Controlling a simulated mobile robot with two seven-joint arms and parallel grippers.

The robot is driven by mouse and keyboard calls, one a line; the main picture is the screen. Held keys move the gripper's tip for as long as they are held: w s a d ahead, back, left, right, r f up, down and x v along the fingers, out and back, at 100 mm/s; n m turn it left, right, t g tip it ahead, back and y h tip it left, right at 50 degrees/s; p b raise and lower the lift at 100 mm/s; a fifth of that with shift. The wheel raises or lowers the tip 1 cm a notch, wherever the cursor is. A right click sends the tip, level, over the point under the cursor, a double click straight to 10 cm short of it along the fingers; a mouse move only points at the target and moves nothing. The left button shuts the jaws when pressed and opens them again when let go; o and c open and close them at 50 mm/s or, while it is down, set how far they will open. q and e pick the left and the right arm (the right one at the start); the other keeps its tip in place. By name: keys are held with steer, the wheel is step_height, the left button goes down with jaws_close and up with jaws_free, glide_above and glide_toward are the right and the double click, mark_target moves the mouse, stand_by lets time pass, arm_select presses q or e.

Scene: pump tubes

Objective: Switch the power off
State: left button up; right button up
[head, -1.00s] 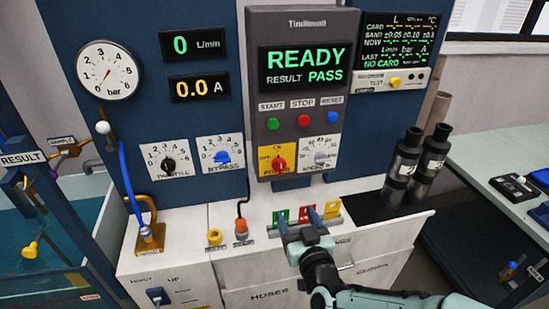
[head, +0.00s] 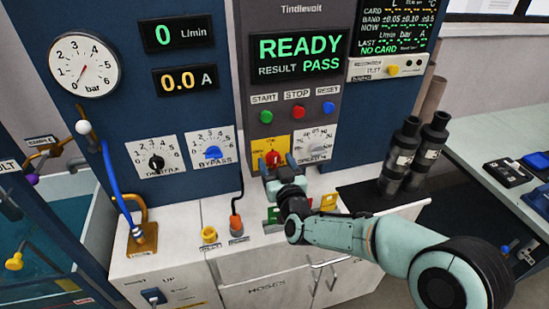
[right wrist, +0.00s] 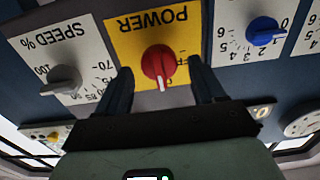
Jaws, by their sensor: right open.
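The power switch is a red rotary knob (head: 272,158) on a yellow plate at the bottom of the control panel. In the right wrist view, which is upside down, the red knob (right wrist: 157,62) shows with its white pointer directed away from the POWER label. Part of an OFF mark shows at the right there; the other side is partly hidden by a finger. My right gripper (head: 276,168) is open in front of the knob. In the wrist view its fingertips (right wrist: 160,75) stand on either side of the knob, with gaps; contact cannot be told. My left gripper is out of view.
The grey speed knob (right wrist: 64,79) is close beside the power plate, and the blue bypass knob (right wrist: 262,30) lies on the other side. Start, stop and reset buttons (head: 298,111) sit above. The display (head: 299,55) reads READY, RESULT PASS.

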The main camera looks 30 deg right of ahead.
steer(key=shift+x, duration=1.05)
steer(key=c, duration=1)
steer(key=shift+c, duration=0.2)
